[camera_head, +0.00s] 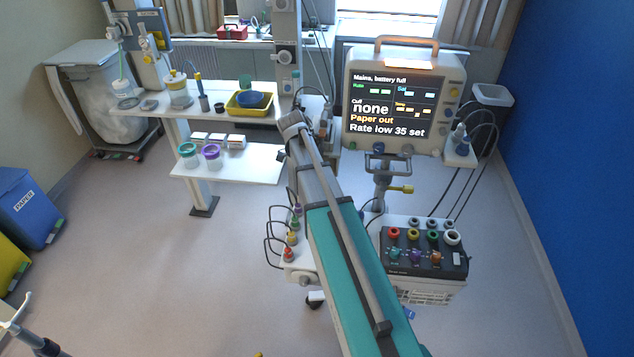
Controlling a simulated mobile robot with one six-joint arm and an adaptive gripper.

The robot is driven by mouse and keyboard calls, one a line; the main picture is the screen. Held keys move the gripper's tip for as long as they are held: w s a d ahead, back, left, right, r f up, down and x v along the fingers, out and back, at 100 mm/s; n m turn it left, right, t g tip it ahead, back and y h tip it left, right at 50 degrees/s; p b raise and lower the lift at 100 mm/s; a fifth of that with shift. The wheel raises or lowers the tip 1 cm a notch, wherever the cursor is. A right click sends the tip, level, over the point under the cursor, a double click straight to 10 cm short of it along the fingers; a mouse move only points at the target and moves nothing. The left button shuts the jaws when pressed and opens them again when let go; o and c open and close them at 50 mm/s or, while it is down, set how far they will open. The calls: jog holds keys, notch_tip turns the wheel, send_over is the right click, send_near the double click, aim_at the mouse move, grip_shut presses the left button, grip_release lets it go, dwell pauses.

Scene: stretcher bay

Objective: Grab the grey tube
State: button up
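A small grey upright cylinder (204,103), which looks like the grey tube, stands on the white upper shelf (150,108) at the left back. A short dark cup (219,108) stands just right of it, and a yellow tray (238,109) with a blue bowl (251,100) is further right. The cylinder is too small to make out in detail. A long teal and grey body, apparently part of my arm, reaches from the bottom edge up to the middle. I cannot make out my gripper or its fingers, and nothing is seen touching the cylinder.
A yellow-lidded jar (178,92) stands left of the cylinder. A lower shelf (240,168) holds two lidded cups and white boxes. A monitor (400,105) and a connector unit (424,253) stand to the right. Floor at the left middle is clear.

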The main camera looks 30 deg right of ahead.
jog(key=shift+f, duration=0.2)
dwell(0.5)
jog(key=c, duration=0.8)
